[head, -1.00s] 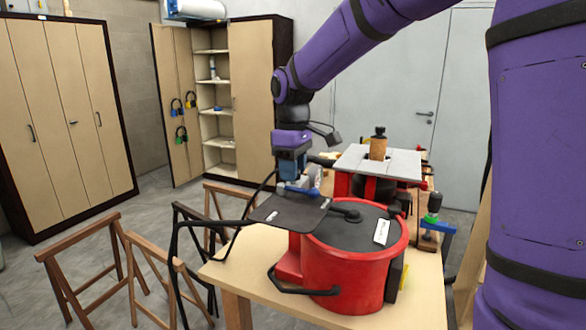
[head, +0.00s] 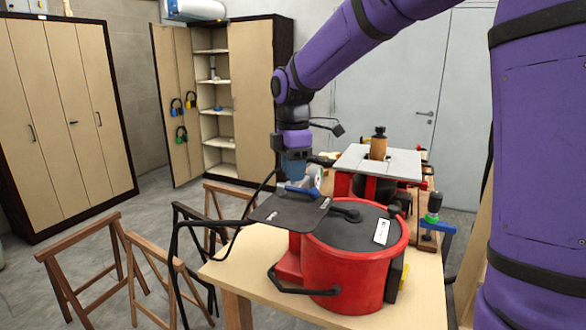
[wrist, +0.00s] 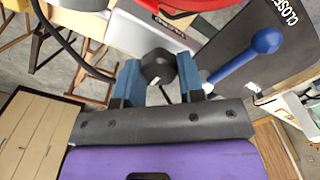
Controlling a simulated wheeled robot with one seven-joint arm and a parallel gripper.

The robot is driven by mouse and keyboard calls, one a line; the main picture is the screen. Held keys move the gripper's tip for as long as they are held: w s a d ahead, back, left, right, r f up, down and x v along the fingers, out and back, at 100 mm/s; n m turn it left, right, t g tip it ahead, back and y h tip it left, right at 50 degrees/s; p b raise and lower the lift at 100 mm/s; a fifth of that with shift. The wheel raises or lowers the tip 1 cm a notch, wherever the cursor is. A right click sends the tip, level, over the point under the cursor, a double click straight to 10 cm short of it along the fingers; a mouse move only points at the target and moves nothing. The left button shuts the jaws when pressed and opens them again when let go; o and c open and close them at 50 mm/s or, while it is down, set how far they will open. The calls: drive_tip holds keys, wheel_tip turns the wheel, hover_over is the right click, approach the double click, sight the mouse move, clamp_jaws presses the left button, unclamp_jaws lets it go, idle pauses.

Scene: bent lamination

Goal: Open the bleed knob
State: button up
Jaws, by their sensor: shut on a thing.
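The bleed knob appears to be the dark faceted knob (wrist: 158,65) in the wrist view. My gripper (wrist: 159,76) has its two blue fingers on either side of the knob and is shut on it. In the head view my gripper (head: 296,170) points down behind the dark plate (head: 288,213), and the knob cannot be made out there. A blue lever with a ball end (wrist: 245,60) lies right of the fingers. The dark plate also shows in the wrist view (wrist: 235,40), with white lettering partly cut off, reading "CLOSE".
A red round pot (head: 345,265) with a dark lid stands on the wooden table (head: 250,262), just right of the plate. Behind it is a grey-topped machine (head: 400,163) with a brown bottle (head: 378,146). Wooden trestles (head: 90,260) stand at left.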

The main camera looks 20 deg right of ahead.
drive_tip(key=shift+r+n, duration=0.1)
drive_tip(key=shift+n, duration=0.3)
drive_tip(key=o, duration=0.9)
wheel_tip(320, 180, up, 11)
drive_tip(key=shift+f, duration=0.1)
idle(0.5)
